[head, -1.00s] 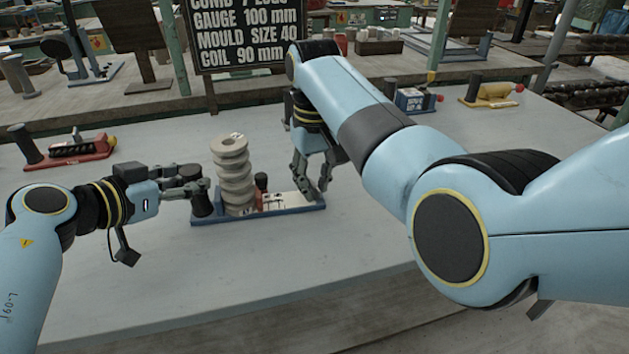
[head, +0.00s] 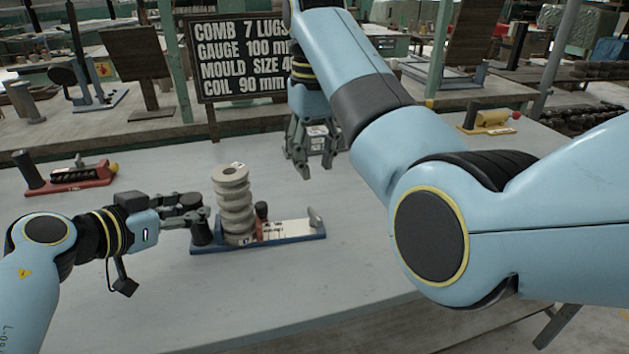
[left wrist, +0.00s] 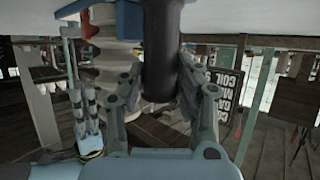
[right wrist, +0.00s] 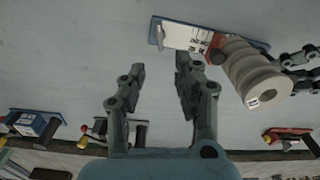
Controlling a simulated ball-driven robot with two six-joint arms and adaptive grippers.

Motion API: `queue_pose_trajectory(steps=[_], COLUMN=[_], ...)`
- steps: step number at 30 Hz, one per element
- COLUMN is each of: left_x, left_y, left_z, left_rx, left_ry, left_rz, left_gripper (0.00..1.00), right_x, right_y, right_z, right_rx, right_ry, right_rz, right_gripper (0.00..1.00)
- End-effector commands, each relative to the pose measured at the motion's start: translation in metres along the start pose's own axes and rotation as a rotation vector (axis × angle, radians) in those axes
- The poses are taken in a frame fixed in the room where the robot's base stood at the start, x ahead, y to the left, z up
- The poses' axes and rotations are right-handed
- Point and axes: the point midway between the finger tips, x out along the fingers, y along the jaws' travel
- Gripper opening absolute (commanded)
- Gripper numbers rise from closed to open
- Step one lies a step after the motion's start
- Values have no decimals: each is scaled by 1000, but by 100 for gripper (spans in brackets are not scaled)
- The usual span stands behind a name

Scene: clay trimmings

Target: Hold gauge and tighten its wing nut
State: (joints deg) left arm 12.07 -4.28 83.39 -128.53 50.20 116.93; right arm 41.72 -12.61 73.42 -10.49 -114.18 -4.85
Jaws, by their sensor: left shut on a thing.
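My left gripper (head: 200,222) is shut on the gauge's black handle (left wrist: 160,55). My right gripper (head: 303,170) is open and empty, above the table and behind the gauge; its parted fingers also show in the right wrist view (right wrist: 160,75).
A lettered sign (head: 240,55) stands behind. The table front is clear.

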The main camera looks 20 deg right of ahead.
Motion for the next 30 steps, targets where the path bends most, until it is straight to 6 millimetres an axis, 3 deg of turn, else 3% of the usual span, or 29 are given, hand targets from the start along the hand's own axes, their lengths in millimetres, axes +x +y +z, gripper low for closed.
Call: queue_pose_trajectory(steps=[14,15,20,30], left_x=[0,0,0,-4], left_y=[0,0,0,0], left_z=[0,0,0,0], left_rx=[-1,-2,-1,0], left_ry=[0,0,0,0], left_rz=[1,1,1,-1], left_gripper=[0,36,57,58], right_x=[-7,-7,-7,-7], right_y=[0,0,0,0], right_z=[0,0,0,0], right_rx=[-1,-1,-1,-1], right_ry=[-1,0,0,0], right_rz=[0,0,0,0], right_gripper=[32,32,32,32])
